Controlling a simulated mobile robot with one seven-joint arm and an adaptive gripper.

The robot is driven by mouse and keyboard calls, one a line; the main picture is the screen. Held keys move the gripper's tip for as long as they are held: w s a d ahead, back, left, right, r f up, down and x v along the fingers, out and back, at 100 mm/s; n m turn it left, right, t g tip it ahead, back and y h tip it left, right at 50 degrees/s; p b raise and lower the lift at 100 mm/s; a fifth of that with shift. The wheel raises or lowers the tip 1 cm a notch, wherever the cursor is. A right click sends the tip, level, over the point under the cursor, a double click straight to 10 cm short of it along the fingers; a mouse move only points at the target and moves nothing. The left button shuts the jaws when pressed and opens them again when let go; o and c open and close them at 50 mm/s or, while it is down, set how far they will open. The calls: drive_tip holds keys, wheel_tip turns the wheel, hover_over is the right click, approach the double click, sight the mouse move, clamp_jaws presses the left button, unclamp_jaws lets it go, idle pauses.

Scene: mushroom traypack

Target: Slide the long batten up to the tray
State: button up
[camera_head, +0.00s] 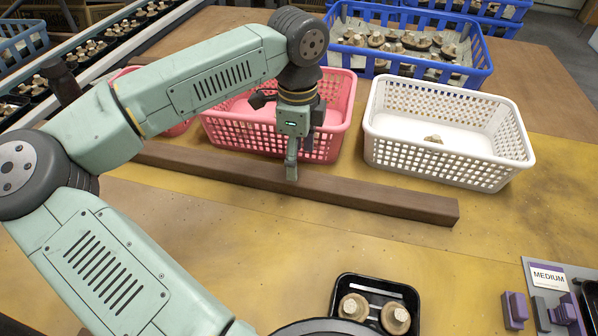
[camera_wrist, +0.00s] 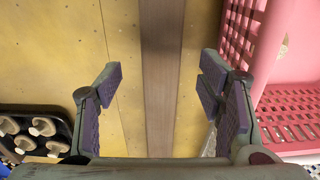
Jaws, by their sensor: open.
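The long brown batten (camera_head: 370,194) lies across the yellow table, in front of the pink and white baskets. In the wrist view the batten (camera_wrist: 161,70) runs between my open fingers, with a gap on each side. My gripper (camera_head: 291,172) is above the batten, pointing down; the head view hides how far its tips are from the wood. A black tray (camera_head: 347,283) with mushrooms stands at the front of the table, apart from the batten. A black tray with mushrooms (camera_wrist: 62,118) also shows at the left of the wrist view.
A pink basket (camera_head: 225,131) stands close behind the batten. A white basket (camera_head: 385,152) holding one mushroom is to its right, and a blue crate (camera_head: 482,77) of mushrooms is behind. A MEDIUM sign (camera_head: 548,277) stands front right. The yellow table between batten and tray is clear.

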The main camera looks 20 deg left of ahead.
wheel_tip(320, 180, down, 7)
drive_tip(key=shift+f+p, duration=0.1)
drive_tip(key=shift+p, duration=0.45)
drive_tip(key=shift+c, duration=0.4)
clamp_jaws()
